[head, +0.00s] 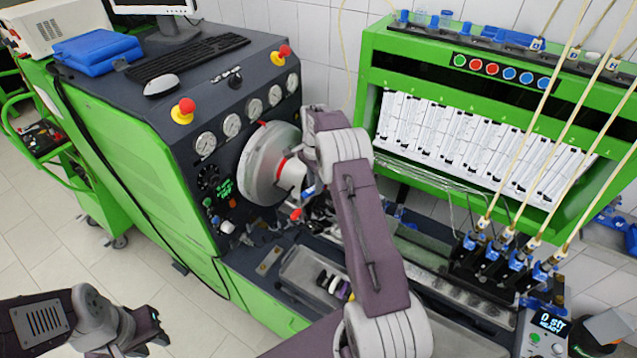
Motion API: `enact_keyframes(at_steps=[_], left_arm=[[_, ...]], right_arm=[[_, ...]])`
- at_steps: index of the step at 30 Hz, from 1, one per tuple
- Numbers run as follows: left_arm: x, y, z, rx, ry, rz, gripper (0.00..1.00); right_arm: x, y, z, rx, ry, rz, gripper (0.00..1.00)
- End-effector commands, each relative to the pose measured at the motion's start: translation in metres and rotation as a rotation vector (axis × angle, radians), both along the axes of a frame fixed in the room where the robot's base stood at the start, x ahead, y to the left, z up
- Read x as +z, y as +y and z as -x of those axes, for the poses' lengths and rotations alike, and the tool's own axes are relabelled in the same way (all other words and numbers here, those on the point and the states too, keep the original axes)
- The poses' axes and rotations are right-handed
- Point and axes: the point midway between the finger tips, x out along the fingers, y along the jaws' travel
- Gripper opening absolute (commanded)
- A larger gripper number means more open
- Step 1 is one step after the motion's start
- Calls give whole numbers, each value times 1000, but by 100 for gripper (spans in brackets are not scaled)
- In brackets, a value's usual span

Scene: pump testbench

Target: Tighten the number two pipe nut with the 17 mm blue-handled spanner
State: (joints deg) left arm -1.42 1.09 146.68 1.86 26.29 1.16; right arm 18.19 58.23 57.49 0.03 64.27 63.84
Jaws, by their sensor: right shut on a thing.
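My right arm crosses the middle of the head view, and its gripper (316,205) is at the far end beside the large silver disc. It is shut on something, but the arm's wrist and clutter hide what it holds. I cannot make out the blue-handled spanner. Several beige pipes (553,150) run down to blue-and-black fittings (503,243) at the right. Their nuts are small, and I cannot tell which is number two. The right gripper is well to the left of these fittings. My left gripper (158,328) is low at the left over the floor, apparently open and empty.
A green bench (110,160) with gauges, red knobs and a silver disc (262,165) stands left of my right arm. A clear tray (310,275) with small coloured items lies before it. A green rack (450,70) stands behind. A small display box (545,330) is at lower right.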

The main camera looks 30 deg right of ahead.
Motion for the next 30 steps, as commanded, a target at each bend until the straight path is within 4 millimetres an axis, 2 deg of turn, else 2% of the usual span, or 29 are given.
enact_keyframes(at_steps=[16, 30], left_arm=[[-8, 0, 0, 0, 0, 0, 29], [-7, 0, 0, 0, 0, 0, 29]], right_arm=[[0, 27, 3, 1, -1, 0, 0], [2, 31, 4, 0, 0, 0, 0]])
